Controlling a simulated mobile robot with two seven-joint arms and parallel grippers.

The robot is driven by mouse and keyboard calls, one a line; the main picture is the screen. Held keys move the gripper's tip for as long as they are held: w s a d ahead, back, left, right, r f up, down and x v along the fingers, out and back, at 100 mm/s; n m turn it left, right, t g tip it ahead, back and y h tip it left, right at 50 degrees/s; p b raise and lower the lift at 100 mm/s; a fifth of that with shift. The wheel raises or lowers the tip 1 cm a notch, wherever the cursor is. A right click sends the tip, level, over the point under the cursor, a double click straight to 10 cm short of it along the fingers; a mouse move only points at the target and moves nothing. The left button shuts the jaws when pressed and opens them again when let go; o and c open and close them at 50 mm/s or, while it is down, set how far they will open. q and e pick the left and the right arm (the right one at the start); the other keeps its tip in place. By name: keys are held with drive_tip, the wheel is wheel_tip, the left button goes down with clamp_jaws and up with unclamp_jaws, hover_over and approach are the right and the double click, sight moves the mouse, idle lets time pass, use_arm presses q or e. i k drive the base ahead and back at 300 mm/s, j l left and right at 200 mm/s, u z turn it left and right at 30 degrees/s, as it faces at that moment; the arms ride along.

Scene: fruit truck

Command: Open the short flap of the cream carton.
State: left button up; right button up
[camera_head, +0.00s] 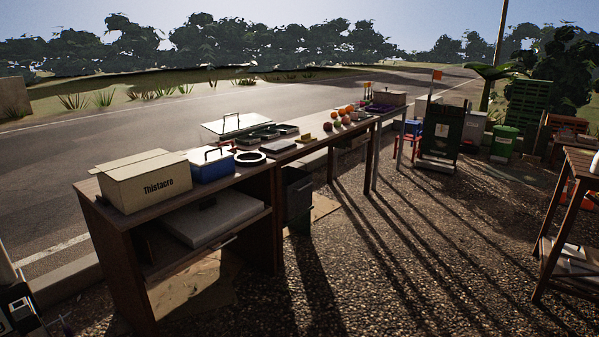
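The cream carton (150,187) stands upright at the near left end of the long wooden counter (128,216). Its front wall carries the dark word "Thistacre". Its top flaps (135,164) look folded over or nearly so. A small edge sticks out at the carton's left end. I cannot tell exactly how each short flap lies. Neither gripper can be made out in the head view, and nothing is touching the carton.
A blue cooler box (209,167) stands close to the carton's right. Beyond are a dark round ring (250,158), a raised pale lid (235,124), trays and several fruits. A pale slab (212,221) lies on the shelf below. Open gravel (390,270) lies right of the counter.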

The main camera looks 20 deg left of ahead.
sight(120, 163)
drive_tip(key=i+l+u, duration=0.15)
drive_tip(key=i, duration=1.25)
drive_tip(key=i+u, duration=0.3)
drive_tip(key=i, duration=0.35)
drive_tip(key=i+u, duration=0.3)
drive_tip(key=i, duration=0.35)
drive_tip(key=i+u, duration=0.3)
drive_tip(key=i, duration=0.25)
drive_tip(key=i+l+u, duration=0.3)
drive_tip(key=i, duration=0.3)
drive_tip(key=u, duration=1.45)
drive_tip(key=i+j, duration=0.05)
